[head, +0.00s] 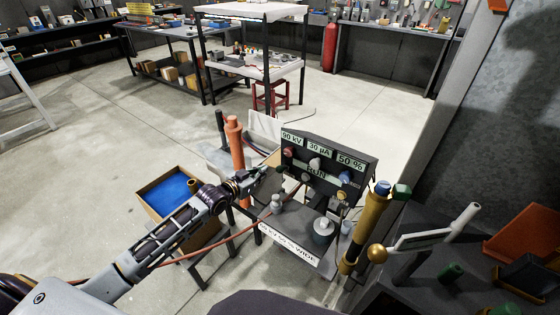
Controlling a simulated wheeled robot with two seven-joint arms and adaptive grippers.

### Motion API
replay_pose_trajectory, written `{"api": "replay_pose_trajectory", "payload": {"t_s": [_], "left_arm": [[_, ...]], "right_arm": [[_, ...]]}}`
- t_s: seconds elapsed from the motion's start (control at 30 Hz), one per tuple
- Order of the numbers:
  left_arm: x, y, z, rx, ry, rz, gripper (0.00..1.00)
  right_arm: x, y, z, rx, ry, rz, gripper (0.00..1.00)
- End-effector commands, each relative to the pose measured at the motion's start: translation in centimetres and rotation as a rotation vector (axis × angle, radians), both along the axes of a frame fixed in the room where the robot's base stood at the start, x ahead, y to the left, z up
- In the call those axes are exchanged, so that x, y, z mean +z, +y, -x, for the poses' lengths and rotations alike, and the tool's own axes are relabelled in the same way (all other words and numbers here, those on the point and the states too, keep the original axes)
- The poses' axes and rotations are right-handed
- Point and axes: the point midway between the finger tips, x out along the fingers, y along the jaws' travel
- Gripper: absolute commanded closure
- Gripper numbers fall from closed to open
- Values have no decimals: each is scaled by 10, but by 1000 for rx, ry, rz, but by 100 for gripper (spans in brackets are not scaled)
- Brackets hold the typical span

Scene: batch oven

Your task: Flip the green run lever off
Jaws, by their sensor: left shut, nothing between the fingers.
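The dark control panel (330,150) stands on a small bench right of centre, with three readouts along its top. A green RUN label (316,171) is on its face, below a pale knob. I cannot clearly make out the green run lever; my gripper and the small knobs crowd that area. My left gripper (276,171) reaches in from the left, shut and empty, its tips close to the panel's left side. I cannot tell whether they touch it. My right gripper is not in view.
A red knob (288,153) and a blue knob (345,177) sit on the panel. An orange post (235,145) stands behind my left gripper, and a brass column (368,228) stands right of the panel. Open floor lies left.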

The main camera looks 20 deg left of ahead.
Motion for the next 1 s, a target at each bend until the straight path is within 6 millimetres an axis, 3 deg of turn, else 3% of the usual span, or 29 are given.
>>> {"api": "replay_pose_trajectory", "payload": {"t_s": [0.27,0.7,1.0], "left_arm": [[11,-6,1,-17,-18,4,100],[11,-7,0,-16,-18,5,100],[9,-11,-12,-15,-19,5,100]], "right_arm": [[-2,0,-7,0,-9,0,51],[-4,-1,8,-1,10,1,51],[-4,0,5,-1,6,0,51]]}}
